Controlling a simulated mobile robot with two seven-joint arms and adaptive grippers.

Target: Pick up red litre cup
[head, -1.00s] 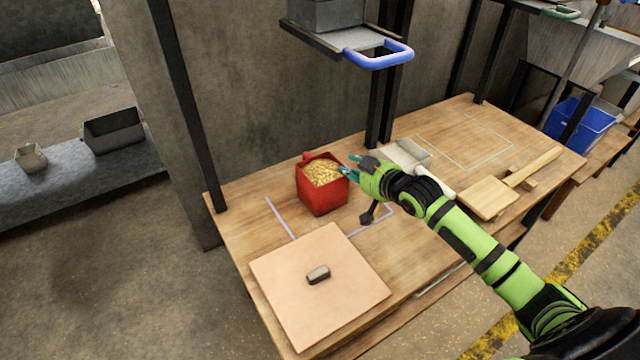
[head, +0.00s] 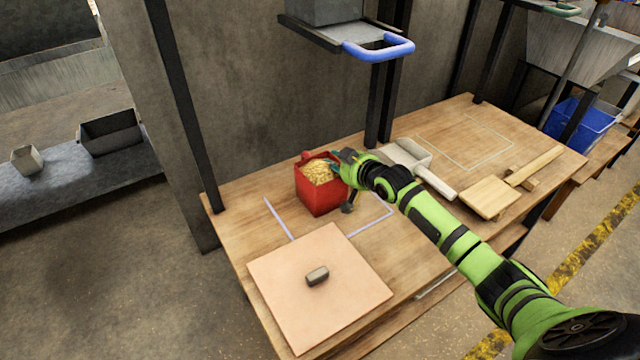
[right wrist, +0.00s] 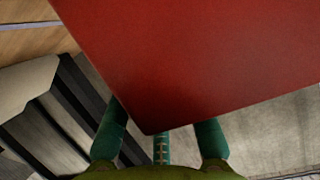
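The red litre cup (head: 320,197), a square red container filled with yellow grain (head: 319,172), stands upright on the wooden table. Its red face (right wrist: 190,60) fills most of the right wrist view. My right gripper (head: 337,163) is at the cup's upper right side in the head view. In the right wrist view its green fingers (right wrist: 160,135) are spread apart, with the cup's face just beyond the tips. Whether they touch the cup cannot be told. My left gripper is not in view.
A pinkish board with a small grey block (head: 317,276) lies in front of the cup. A blue-handled metal tray (head: 378,47) hangs above, beside dark posts.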

